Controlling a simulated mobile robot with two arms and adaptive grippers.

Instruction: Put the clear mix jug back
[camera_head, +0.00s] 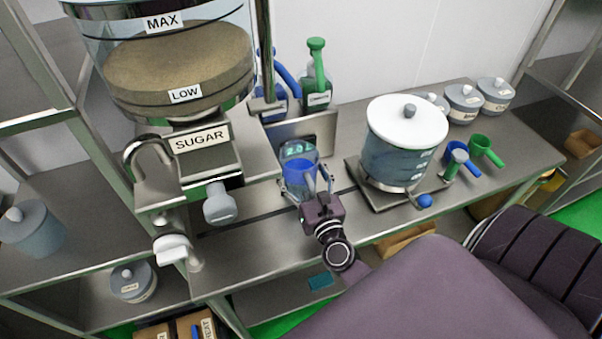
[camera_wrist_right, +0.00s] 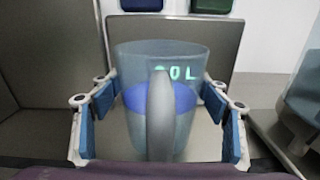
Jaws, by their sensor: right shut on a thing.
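My right gripper (camera_head: 306,182) is shut on the jug, one finger on each side. In the right wrist view the jug (camera_wrist_right: 190,75) stands between the blue finger pads of the gripper (camera_wrist_right: 160,98), its grey handle toward the camera. Whether its base touches the surface below is hidden. My left gripper is not in view.
A large sugar hopper (camera_head: 180,70) with a valve stands left. A white-lidded container (camera_head: 402,150) stands right of the jug on a steel base. Green (camera_head: 317,75) and blue-handled vessels are behind. Blue and green scoops (camera_head: 483,150) and lidded pots (camera_head: 463,102) are farther right.

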